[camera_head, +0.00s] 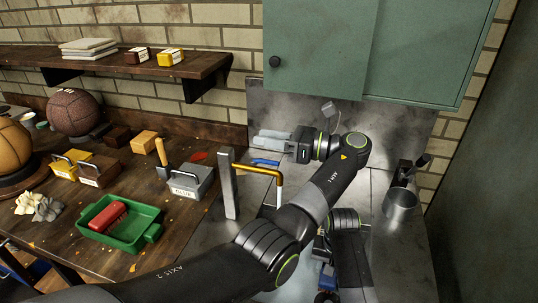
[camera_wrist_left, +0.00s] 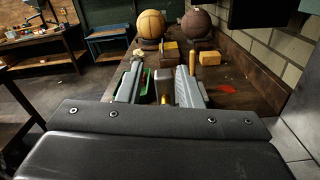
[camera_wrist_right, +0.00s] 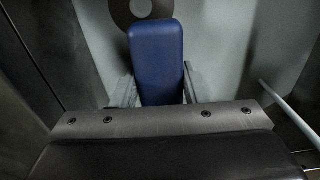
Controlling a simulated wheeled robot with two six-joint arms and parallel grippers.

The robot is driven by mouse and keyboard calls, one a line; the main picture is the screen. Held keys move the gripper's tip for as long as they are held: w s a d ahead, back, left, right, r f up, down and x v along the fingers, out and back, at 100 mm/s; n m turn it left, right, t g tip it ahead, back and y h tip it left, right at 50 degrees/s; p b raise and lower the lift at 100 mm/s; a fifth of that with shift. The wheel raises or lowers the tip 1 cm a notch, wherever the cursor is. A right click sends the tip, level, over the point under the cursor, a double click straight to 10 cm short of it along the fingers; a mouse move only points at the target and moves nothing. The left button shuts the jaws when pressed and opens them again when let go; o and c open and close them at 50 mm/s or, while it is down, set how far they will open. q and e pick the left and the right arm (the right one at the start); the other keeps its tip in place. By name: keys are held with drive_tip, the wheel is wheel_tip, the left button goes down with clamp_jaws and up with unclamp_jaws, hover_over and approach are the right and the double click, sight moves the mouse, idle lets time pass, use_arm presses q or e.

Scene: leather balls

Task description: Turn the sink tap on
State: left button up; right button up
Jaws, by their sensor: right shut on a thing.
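The tap stands at the sink's left edge as a grey upright post (camera_head: 229,183) with a golden bent spout (camera_head: 262,171). My left gripper (camera_head: 262,138) is open and empty behind and above the spout, pointing left. In the left wrist view a golden part (camera_wrist_left: 164,99) shows low between the spread fingers (camera_wrist_left: 160,88). A flat blue piece (camera_head: 265,162) lies just below the left gripper; I cannot tell what it is. My right gripper (camera_wrist_right: 158,88) is shut on a blue block (camera_wrist_right: 156,55) over the pale basin (camera_wrist_right: 215,50). My left arm partly hides the sink in the head view.
A grey glue box (camera_head: 192,182), a green tray (camera_head: 112,222) with a red block (camera_head: 108,217), and leather balls (camera_head: 73,111) stand on the wooden bench at left. A metal cup (camera_head: 399,204) stands at right. A green cabinet (camera_head: 365,45) hangs above.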

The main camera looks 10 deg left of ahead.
use_arm(q)
drive_tip(key=shift+r, duration=1.55)
use_arm(e)
drive_tip(key=shift+f, duration=0.2)
